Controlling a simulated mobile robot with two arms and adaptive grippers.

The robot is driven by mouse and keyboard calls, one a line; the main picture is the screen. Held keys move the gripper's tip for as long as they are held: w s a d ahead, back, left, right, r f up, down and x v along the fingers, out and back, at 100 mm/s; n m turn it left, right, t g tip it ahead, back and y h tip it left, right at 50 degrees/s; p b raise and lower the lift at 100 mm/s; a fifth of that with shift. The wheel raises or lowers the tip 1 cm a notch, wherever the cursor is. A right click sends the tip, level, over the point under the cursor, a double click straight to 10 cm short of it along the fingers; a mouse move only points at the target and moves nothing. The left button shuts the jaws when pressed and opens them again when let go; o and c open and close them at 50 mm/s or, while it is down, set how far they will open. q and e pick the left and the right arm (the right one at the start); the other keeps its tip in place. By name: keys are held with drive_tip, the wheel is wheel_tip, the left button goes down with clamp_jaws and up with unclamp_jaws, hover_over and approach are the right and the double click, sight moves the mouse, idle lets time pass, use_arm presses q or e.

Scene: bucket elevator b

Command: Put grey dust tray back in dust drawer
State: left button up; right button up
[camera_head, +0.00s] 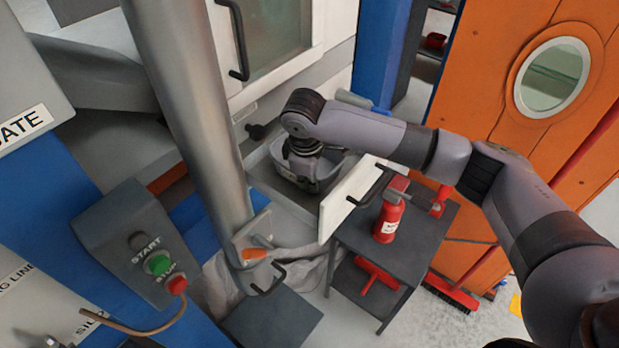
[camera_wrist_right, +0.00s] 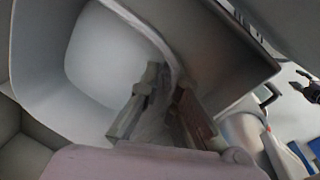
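The grey dust tray (camera_head: 329,178) is an open bin with rounded corners. It sits within the pulled-out dust drawer (camera_head: 270,173), whose white front panel (camera_head: 345,205) has a black handle. My right gripper (camera_head: 302,163) reaches down at the tray's near side, its fingers mostly hidden in the head view. In the right wrist view the right gripper (camera_wrist_right: 170,105) has one finger inside the tray (camera_wrist_right: 95,50) and one outside, close on its wall.
A steel pipe (camera_head: 190,100) rises left of the drawer. A start/stop box (camera_head: 150,250) is at lower left. An orange door (camera_head: 500,80) stands at right.

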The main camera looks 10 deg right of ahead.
drive_tip(key=o, duration=0.4)
drive_tip(key=shift+o, duration=0.2)
drive_tip(key=shift+r, duration=0.35)
wheel_tip(320, 180, up, 12)
drive_tip(key=s+b, duration=0.1)
drive_tip(key=b, duration=0.1)
drive_tip(key=shift+s+a+f, duration=0.25)
drive_tip(key=shift+s+a, duration=0.15)
drive_tip(key=shift+a, duration=0.05)
